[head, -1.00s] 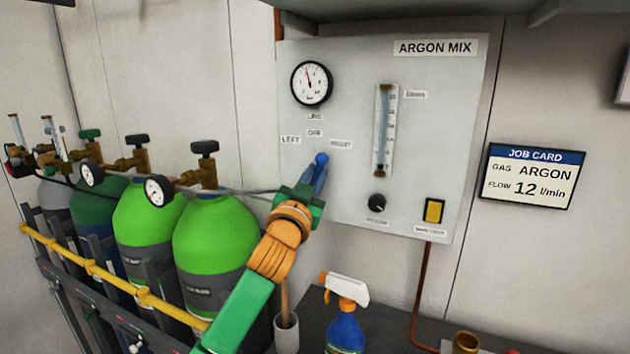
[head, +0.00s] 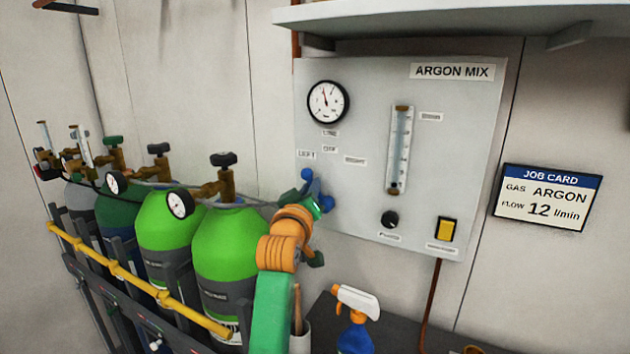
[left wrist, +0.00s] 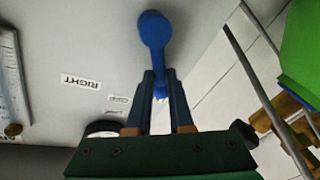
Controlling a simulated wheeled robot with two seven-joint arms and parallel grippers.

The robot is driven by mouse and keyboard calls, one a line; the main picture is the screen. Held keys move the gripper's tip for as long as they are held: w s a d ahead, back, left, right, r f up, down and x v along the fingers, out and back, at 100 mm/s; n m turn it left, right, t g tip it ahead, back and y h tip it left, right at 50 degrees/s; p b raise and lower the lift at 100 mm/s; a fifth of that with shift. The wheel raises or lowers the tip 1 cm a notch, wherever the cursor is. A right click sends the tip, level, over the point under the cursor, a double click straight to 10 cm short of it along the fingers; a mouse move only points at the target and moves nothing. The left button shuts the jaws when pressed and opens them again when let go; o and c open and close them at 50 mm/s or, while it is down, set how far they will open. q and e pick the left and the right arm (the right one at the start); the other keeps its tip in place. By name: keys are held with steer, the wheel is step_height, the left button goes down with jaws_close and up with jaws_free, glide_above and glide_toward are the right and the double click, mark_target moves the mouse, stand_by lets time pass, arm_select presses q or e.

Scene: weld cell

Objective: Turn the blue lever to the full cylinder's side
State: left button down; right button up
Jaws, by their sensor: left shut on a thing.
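The blue lever (head: 306,174) is on the grey ARGON MIX panel, tilted up and left toward the LEFT label (head: 306,154), away from OFF (head: 330,150) and RIGHT (head: 355,161). My left gripper (head: 313,188) is shut on the lever, partly hiding it. In the left wrist view, the lever (left wrist: 152,30) runs down between the fingers (left wrist: 161,92). Two bright green cylinders (head: 168,222) (head: 236,245) stand at the left, with small dials (head: 113,182) (head: 180,204) above; their readings are too small to tell. My right gripper is out of view.
A panel gauge (head: 327,101), a flow tube (head: 399,150), a black knob (head: 389,219) and a yellow switch (head: 445,229) are on the panel. A spray bottle (head: 356,318) stands below. A yellow rail (head: 130,277) fronts the cylinders. A shelf (head: 450,18) overhangs the panel.

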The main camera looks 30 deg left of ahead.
arm_select(q)
steer(key=shift+a+f+n+p, duration=0.1)
steer(key=shift+a+n+p, duration=0.1)
steer(key=shift+n+p, duration=0.25)
steer(key=shift+a+f+n+p, duration=0.1)
steer(key=shift+a+n+p, duration=0.1)
steer(key=shift+n, duration=0.45)
steer(key=shift+g, duration=0.3)
steer(key=c, duration=0.8)
jaws_free()
steer(key=shift+f, duration=0.15)
steer(key=b+v, duration=0.2)
steer(key=v, duration=0.5)
steer(key=shift+a, duration=0.1)
